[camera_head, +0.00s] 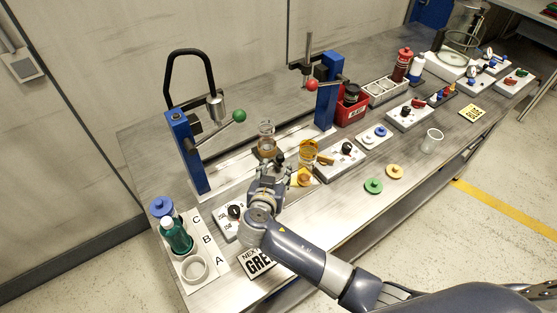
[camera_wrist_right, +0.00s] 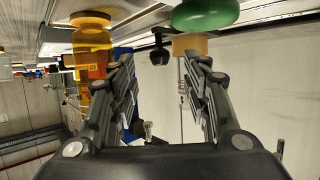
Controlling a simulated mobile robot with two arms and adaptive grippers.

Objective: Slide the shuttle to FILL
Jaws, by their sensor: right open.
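A long pale rail (camera_head: 232,166) lies on the bench between two blue posts, the left one (camera_head: 190,152) and the right one (camera_head: 328,92). A clear glass jar (camera_head: 266,130) with brown content stands by the rail. I cannot make out which part is the shuttle, and no FILL mark is readable. My right gripper (camera_head: 279,160) is just in front of the jar. In the wrist view its fingers (camera_wrist_right: 162,82) are apart with nothing held between them. A green round piece with a tan cylinder (camera_wrist_right: 190,44) shows beyond the fingertips. My left gripper is not in view.
An amber jar (camera_head: 308,152) stands close to the right of my gripper. A lever with a green ball (camera_head: 239,116) and one with a red ball (camera_head: 312,86) stick out from the posts. A tray with bottles (camera_head: 220,262) is at the left end.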

